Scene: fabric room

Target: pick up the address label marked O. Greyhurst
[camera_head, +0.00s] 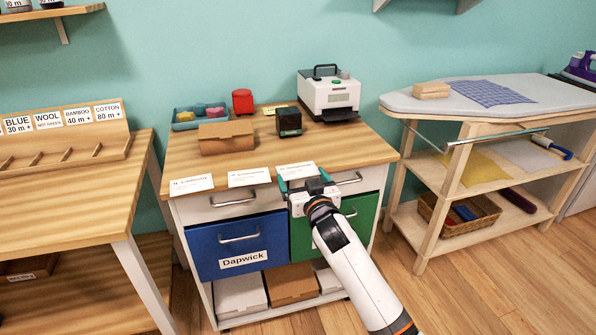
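Three white address labels lie along the front edge of the wooden top of the drawer cabinet (345,145): a left label (191,183), a middle label (249,177) and a right label (297,171). Their print is too small to read surely, so I cannot tell which is marked O. Greyhurst. My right gripper (304,181) is at the front edge by the right label, its teal fingers spread apart on either side. The label shows just beyond it, and I cannot tell whether they touch. My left gripper is not in view.
A brown box (226,137), a black stamp-like block (288,121), a blue tray (184,124), a red object (243,101) and a white printer (330,95) stand farther back on the cabinet. A worktable (60,210) is left; an ironing-board shelf (430,105) is right.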

